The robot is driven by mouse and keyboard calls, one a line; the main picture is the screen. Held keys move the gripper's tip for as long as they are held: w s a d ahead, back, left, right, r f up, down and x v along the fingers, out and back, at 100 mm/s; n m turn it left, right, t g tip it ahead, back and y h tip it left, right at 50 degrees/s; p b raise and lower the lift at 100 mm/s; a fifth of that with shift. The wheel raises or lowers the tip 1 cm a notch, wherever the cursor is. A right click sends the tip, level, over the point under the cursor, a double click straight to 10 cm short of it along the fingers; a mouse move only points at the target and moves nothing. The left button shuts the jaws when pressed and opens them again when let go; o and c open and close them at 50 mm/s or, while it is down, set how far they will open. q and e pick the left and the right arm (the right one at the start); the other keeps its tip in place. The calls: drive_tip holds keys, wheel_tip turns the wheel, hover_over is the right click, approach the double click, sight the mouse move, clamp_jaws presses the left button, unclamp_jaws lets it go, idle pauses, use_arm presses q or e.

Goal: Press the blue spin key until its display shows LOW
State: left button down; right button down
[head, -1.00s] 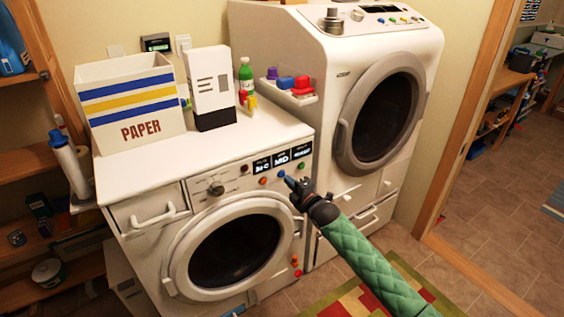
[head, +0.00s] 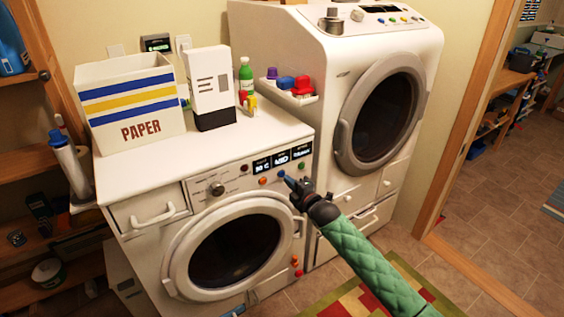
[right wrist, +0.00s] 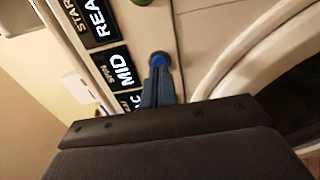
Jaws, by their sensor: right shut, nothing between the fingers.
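The front-loading washer (head: 150,245) stands in the middle of the head view. Its display strip has three dark panels, and the middle, spin display (head: 281,159) reads MID; in the right wrist view the spin display (right wrist: 122,68) also reads MID. The blue spin key (right wrist: 158,59) shows right at my fingertips in the right wrist view; whether they touch it I cannot tell. My right gripper (head: 287,180) is shut and empty, its tips pointing at the key below the spin display. My left gripper is not in view.
An orange key (head: 263,181) and a green key (head: 301,165) flank the blue one. A knob (head: 216,189) is further left. A paper bin (head: 165,138) and a white carton (head: 213,120) stand on top. A second, taller machine (head: 322,150) stands close on the right.

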drive_tip(key=shift+x, duration=1.05)
idle(0.4)
drive_tip(key=shift+p+v, duration=0.4)
drive_tip(key=shift+v, duration=0.6)
drive_tip(key=shift+p+v, duration=0.85)
drive_tip(key=shift+v, duration=1.15)
